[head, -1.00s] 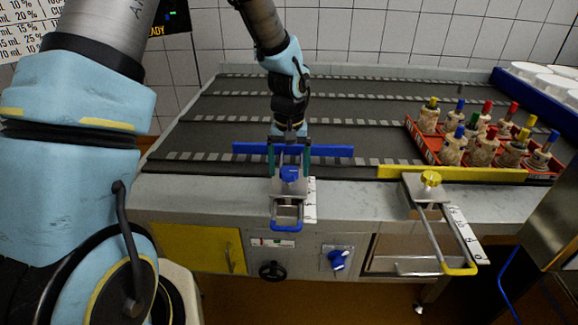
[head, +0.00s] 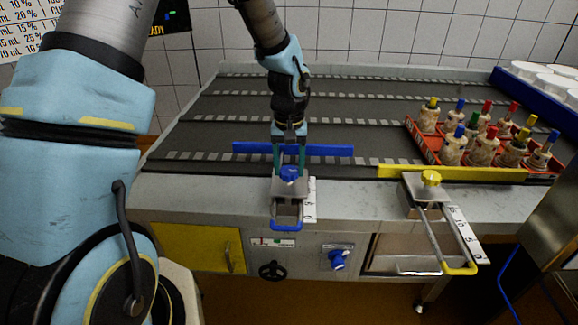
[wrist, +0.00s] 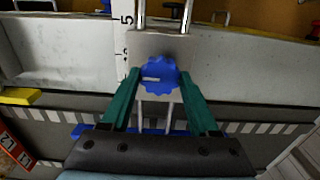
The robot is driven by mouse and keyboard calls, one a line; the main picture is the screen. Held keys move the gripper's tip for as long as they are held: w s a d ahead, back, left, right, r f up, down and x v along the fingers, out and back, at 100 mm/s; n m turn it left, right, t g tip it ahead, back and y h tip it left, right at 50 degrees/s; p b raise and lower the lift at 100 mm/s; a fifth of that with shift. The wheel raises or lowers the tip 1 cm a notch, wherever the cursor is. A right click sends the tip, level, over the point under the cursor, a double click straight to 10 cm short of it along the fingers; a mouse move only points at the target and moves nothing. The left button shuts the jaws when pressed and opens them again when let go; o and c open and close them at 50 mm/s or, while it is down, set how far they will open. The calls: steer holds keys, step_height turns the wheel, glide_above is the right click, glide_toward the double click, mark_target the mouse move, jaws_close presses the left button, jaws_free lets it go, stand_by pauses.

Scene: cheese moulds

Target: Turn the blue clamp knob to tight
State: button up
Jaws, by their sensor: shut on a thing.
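The blue clamp knob (head: 289,173) sits on a metal clamp plate (head: 290,187) at the front edge of the bench. In the wrist view the round, notched blue knob (wrist: 159,75) has a white mark on its left part. My gripper (head: 289,165) comes down over the knob from above. Its two green fingers (wrist: 158,84) are shut on the knob, one on each side. A blue-ended slide handle (head: 286,226) sticks out in front of the clamp, and a blue guide bar (head: 320,150) lies behind it.
To the right stands a yellow clamp knob (head: 431,178) with a yellow guide bar (head: 480,174) and a long handle. A red tray (head: 424,148) of several capped bottles stands at the back right. A blue knob (head: 337,259) is on the front panel.

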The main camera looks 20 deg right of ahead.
steer(key=shift+m, duration=0.3)
steer(key=m+p, duration=0.1)
steer(key=m, duration=0.4)
steer(key=shift+r+m+p, duration=0.1)
steer(key=shift+m+p, duration=0.2)
steer(key=shift+p, duration=0.05)
steer(key=m+p, duration=0.2)
steer(key=m, duration=0.4)
steer(key=m+p, duration=0.2)
steer(key=m, duration=0.3)
steer(key=shift+m, duration=0.3)
steer(key=m+p, duration=0.3)
steer(key=m, duration=0.3)
steer(key=o, duration=1.4)
